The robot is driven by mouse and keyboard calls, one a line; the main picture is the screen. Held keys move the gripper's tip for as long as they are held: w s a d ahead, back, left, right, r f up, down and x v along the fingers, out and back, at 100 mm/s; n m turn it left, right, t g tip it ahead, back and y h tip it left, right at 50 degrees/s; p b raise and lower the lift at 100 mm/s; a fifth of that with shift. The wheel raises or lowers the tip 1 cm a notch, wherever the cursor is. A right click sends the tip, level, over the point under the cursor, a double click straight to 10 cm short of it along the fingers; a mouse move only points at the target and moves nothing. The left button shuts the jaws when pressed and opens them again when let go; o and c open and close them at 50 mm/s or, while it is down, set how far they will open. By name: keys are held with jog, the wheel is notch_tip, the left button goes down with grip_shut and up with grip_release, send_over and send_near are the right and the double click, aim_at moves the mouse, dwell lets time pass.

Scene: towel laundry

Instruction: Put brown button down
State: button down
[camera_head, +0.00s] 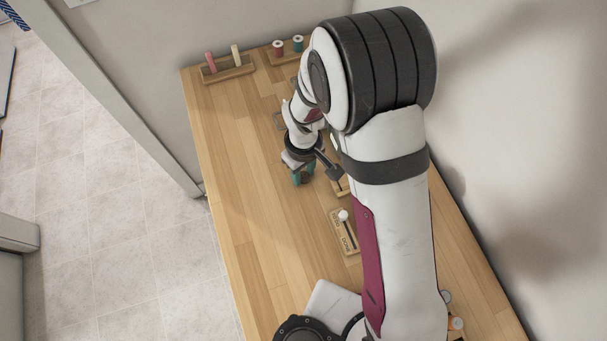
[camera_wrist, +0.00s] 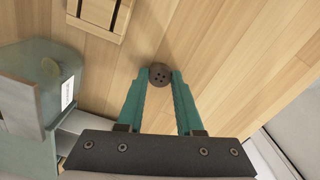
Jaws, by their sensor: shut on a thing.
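The brown button (camera_wrist: 159,75) shows in the wrist view as a small dark round disc with several holes. It sits between the tips of my gripper's teal fingers (camera_wrist: 160,83), and the gripper is shut on it. Bare wooden table shows around it; I cannot tell whether the button touches the table. In the head view my gripper (camera_head: 302,176) points down over the middle of the table, and the button is hidden there.
A wooden holder (camera_head: 228,74) with upright pink and cream pieces stands at the back left. Spools (camera_head: 278,46) stand beside it. A wooden block with a white knob (camera_head: 343,233) lies right of my gripper. The table's left side (camera_head: 240,190) is clear.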

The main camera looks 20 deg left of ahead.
aim_at(307, 177)
dwell(0.3)
